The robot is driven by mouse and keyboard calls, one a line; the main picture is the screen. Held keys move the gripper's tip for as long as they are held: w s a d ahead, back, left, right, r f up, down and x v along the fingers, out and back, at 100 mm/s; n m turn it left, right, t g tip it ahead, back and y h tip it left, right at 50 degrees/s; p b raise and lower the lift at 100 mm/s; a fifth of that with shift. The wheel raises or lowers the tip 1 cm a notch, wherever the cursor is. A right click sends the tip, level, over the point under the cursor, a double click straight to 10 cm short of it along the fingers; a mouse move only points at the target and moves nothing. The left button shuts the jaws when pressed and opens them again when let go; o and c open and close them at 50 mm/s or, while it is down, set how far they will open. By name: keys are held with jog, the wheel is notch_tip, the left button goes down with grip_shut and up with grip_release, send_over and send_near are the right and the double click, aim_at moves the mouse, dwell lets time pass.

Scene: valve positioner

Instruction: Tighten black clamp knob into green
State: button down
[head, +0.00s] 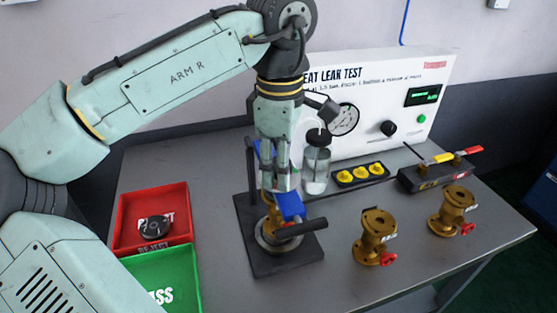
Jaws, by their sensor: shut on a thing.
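My gripper (281,187) points straight down over the black clamp fixture (285,263) at the middle of the table. Its fingers are closed at the top of the clamp, above a blue block (291,206). The black clamp knob is hidden at the fingers, so their contact with it cannot be seen. A brass valve body (270,214) stands in the fixture below, partly covered by the blue block. A black bar (300,229) sticks out to the right in front of it. No green mark shows on the clamp.
A red reject tray (183,200) holding a dark round part and a green pass tray (189,262) lie left. Two brass valves (375,240) (452,212) stand right. A glass jar (316,176), yellow-button strip (361,174) and white leak-test panel (388,85) are behind.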

jog(key=shift+s+f, duration=0.1)
jog(key=shift+f, duration=0.15)
jog(key=m+p, duration=0.2)
jog(key=m, duration=0.1)
jog(key=m+p, duration=0.2)
jog(key=m, duration=0.5)
jog(key=shift+a+f, duration=0.1)
jog(key=m, duration=0.3)
jog(key=shift+m, duration=0.4)
jog(key=c, duration=1.4)
grip_release()
jog(key=shift+c, duration=0.2)
jog(key=shift+o, duration=1.4)
